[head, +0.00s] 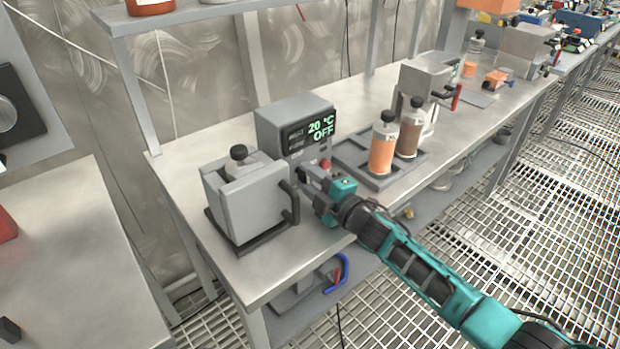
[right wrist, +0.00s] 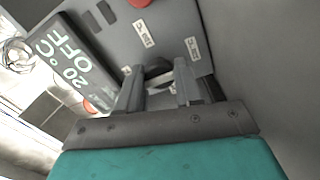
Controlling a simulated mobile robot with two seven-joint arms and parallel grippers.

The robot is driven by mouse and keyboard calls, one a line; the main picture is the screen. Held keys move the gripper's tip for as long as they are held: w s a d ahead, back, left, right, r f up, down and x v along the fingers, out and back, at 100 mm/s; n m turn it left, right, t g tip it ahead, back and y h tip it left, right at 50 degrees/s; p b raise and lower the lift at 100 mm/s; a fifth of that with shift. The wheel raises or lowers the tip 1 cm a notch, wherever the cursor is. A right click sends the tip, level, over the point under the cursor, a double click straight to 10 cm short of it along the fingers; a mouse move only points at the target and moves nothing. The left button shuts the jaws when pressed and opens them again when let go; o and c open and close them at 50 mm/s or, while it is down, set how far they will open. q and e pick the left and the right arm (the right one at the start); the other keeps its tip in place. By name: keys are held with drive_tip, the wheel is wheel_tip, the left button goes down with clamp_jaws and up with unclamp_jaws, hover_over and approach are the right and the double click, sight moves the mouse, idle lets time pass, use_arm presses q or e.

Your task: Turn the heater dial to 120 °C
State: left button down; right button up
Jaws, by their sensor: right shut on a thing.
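The heater is a grey box (head: 280,121) on the bench, with a dark display (head: 321,127) reading 20 °C and OFF. The same reading shows tilted on the display (right wrist: 70,68) in the right wrist view. My right gripper (head: 306,177) is at the lower front of the heater. In the right wrist view its two fingers (right wrist: 160,88) are closed around the dark dial (right wrist: 158,70), which they partly cover. In the head view the dial is hidden by my gripper. My left gripper is not in view.
A grey block-shaped device (head: 237,200) with a dark handle (head: 289,203) stands close on the left of my gripper. A red button (head: 325,163) is on the heater's front.

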drive_tip(key=o, duration=1)
drive_tip(key=shift+o, duration=0.2)
drive_tip(key=shift+s+d, duration=0.3)
drive_tip(key=shift+s, duration=0.1)
drive_tip(key=p+v, duration=0.1)
drive_tip(key=v, duration=0.9)
drive_tip(key=shift+s+d, duration=0.2)
drive_tip(key=shift+s, duration=0.1)
drive_tip(key=shift+s+d, duration=0.35)
drive_tip(key=shift+s, duration=0.15)
